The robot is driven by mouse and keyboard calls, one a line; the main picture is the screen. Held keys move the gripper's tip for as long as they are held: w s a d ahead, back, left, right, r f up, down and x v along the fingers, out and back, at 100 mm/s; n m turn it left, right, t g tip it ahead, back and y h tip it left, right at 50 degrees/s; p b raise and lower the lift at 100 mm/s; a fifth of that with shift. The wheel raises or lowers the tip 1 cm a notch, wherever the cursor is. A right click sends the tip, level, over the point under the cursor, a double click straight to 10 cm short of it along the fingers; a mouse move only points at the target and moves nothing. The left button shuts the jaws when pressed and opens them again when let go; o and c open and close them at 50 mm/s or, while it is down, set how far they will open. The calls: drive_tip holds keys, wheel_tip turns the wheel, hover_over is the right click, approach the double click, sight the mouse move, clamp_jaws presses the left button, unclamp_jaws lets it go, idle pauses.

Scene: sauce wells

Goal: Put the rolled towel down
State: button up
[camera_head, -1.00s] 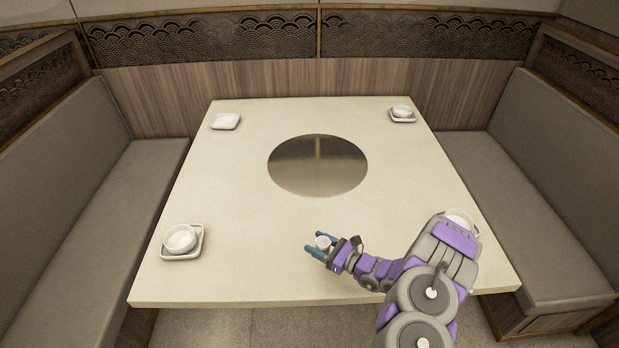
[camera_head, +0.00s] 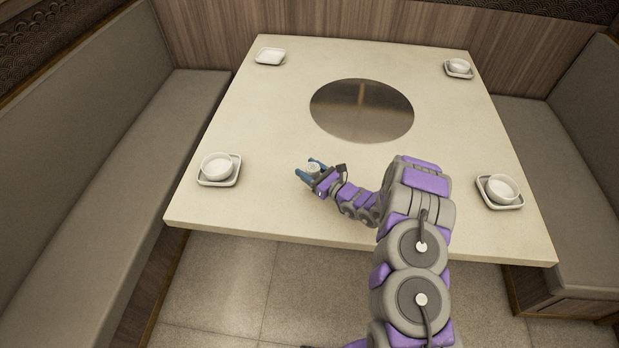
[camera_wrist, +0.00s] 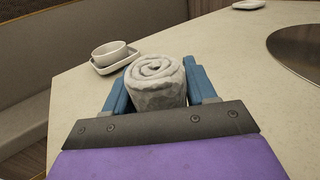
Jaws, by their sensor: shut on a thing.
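The rolled towel (camera_wrist: 157,82) is white-grey with a spiral end, and it stands between the blue fingers in the wrist view. My gripper (camera_head: 310,171) is shut on it, over the near part of the table (camera_head: 270,215). In the head view the towel (camera_head: 313,168) is small between the fingertips. Whether its underside touches the table cannot be told.
A bowl on a square dish (camera_head: 219,170) sits left of my gripper, and another (camera_head: 499,191) sits at the right. A dish (camera_head: 270,57) and a bowl (camera_head: 458,67) are at the far corners. A round dark plate (camera_head: 361,110) is inset mid-table. Benches flank both sides.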

drive_tip(key=f, duration=0.2)
drive_tip(key=d+f+b, duration=0.1)
drive_tip(key=shift+f, duration=0.35)
drive_tip(key=shift+d+r, duration=0.1)
drive_tip(key=shift+r, duration=0.05)
drive_tip(key=o, duration=1)
drive_tip(key=shift+a, duration=0.3)
drive_tip(key=shift+o, duration=0.2)
drive_tip(key=shift+d, duration=0.15)
